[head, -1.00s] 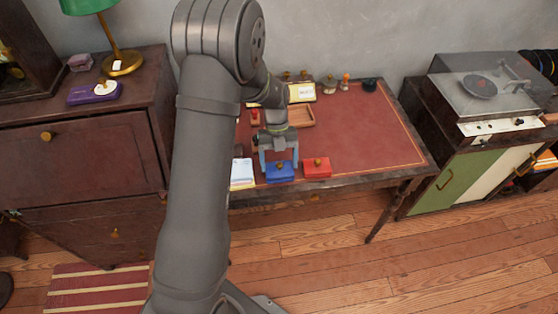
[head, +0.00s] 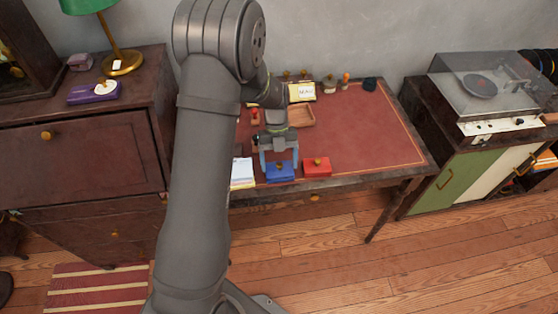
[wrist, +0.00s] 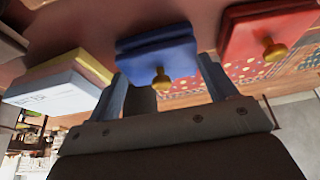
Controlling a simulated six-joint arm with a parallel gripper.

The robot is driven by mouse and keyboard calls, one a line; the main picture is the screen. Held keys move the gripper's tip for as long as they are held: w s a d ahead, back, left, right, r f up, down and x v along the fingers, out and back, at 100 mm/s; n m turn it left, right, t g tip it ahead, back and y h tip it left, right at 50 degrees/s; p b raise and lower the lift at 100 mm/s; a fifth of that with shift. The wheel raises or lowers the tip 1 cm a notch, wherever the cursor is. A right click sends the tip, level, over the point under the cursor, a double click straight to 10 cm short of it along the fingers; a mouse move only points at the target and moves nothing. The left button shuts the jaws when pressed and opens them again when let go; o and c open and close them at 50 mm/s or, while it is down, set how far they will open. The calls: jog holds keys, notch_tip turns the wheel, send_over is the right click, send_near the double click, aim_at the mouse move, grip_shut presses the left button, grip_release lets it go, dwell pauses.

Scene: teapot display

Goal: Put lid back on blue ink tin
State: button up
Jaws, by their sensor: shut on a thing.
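The blue ink tin (head: 281,175) stands near the front edge of the red-topped desk. Its blue lid (head: 279,166) has a small brass knob, which shows in the wrist view (wrist: 160,77). My gripper (head: 279,165) points down with one finger on each side of the lid, shut on it. In the wrist view the lid (wrist: 160,63) lies over the tin (wrist: 155,40); I cannot tell whether a thin gap is left between them.
A red tin (head: 316,167) with a brass knob stands close to the right. A white-topped pad (head: 242,172) lies close to the left. A wooden tray (head: 300,116) and small items stand behind. The right part of the desktop (head: 370,130) is clear.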

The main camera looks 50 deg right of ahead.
dwell(0.4)
jog(key=o, duration=1)
jog(key=shift+r, duration=0.1)
jog(key=shift+r, duration=3.4)
grip_shut()
jog(key=shift+f, duration=0.15)
